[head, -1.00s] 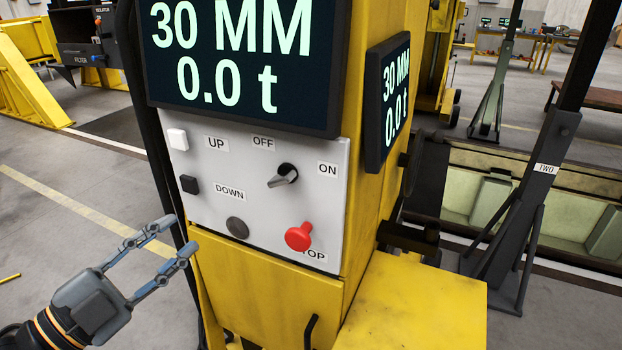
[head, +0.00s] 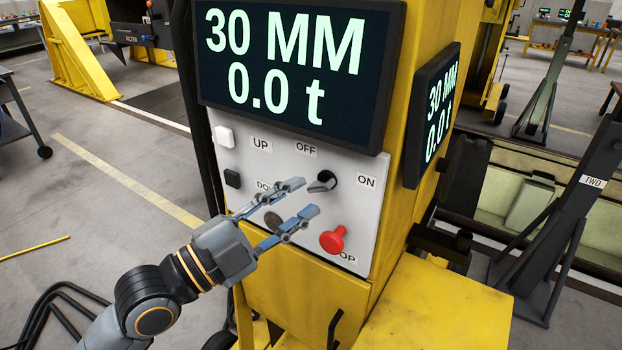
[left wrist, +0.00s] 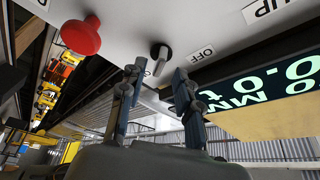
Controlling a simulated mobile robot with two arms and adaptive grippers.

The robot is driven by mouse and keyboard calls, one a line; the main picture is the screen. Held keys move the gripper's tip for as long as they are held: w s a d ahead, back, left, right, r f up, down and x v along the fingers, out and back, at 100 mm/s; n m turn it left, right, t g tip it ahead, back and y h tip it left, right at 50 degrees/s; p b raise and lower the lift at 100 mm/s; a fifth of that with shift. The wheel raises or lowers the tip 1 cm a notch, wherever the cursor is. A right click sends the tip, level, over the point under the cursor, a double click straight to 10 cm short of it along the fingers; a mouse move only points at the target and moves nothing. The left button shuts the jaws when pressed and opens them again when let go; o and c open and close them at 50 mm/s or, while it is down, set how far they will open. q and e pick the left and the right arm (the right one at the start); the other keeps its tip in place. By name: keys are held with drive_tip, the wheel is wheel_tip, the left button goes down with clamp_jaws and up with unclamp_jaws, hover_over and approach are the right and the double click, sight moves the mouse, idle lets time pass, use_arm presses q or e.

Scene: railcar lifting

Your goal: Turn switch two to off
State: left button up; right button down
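The rotary switch (head: 322,183), a dark hub with a grey lever, sits on the light grey panel (head: 345,225) of a yellow column, between the OFF label (head: 306,150) and the ON label (head: 366,182). I cannot tell for sure which label its lever points to. My left gripper (head: 300,198) is open and empty in front of the panel, just left of and below the switch. In the left wrist view the switch (left wrist: 160,52) shows beyond the gap between the open fingertips (left wrist: 157,75), apparently apart from them. My right gripper is not in view.
A red stop button (head: 333,239) sticks out below the switch. A white button (head: 224,137) and a black one (head: 232,178) sit at the panel's left, by UP and DOWN. A display (head: 300,65) hangs above. A dark stand (head: 562,215) at right is marked TWO.

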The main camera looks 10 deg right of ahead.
sight(313, 191)
use_arm(q)
drive_tip(key=shift+p+x, duration=0.4)
drive_tip(key=shift+x, duration=1.3)
clamp_jaws()
